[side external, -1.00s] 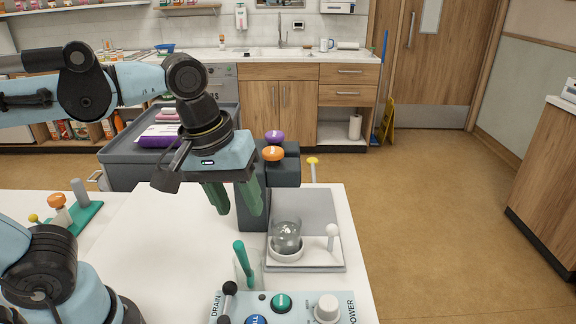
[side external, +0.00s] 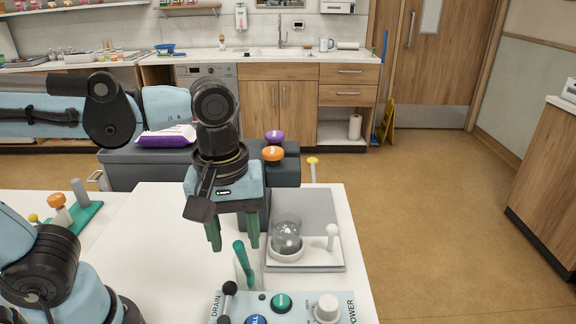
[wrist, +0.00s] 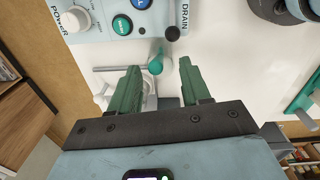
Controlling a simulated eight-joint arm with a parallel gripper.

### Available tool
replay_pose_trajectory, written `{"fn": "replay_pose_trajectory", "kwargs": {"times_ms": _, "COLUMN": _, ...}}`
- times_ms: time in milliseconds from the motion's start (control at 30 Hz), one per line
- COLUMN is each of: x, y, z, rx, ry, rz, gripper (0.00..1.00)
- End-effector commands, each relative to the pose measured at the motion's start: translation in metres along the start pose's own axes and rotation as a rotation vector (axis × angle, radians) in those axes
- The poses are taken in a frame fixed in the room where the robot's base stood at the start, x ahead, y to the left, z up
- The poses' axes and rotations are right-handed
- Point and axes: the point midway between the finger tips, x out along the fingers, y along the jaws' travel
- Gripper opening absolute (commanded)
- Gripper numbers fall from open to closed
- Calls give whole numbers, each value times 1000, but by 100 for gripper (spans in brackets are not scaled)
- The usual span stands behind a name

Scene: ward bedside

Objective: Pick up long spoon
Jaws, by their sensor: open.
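A teal long-handled item (side external: 240,252), which seems to be the long spoon, stands slightly tilted in a clear glass (side external: 246,280) on the white table. Its lower end is hard to make out. My gripper (side external: 233,245) points down with its green fingers apart, just above and behind the teal handle in the side external view. In the wrist view the teal handle end (wrist: 156,66) shows between the tips of my open gripper (wrist: 159,66). Nothing is held.
A control panel (side external: 340,296) with knobs and a lever stands in front of the glass. To the right is a grey machine base (side external: 305,267) with a glass beaker (side external: 286,233) and a white-knobbed lever (side external: 332,236). A green rack (side external: 85,216) stands left. The table (side external: 150,235) is clear left of the glass.

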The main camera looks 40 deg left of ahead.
Motion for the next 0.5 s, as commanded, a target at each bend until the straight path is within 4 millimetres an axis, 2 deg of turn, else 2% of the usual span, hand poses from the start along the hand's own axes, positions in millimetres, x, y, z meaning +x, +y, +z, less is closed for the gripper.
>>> {"fn": "replay_pose_trajectory", "kwargs": {"times_ms": 167, "x": 7, "y": 1, "z": -1, "rx": 0, "ry": 0, "rz": 0, "gripper": 47}}
{"fn": "replay_pose_trajectory", "kwargs": {"times_ms": 500, "x": 43, "y": 4, "z": -5, "rx": 1, "ry": 1, "rz": 1, "gripper": 47}}
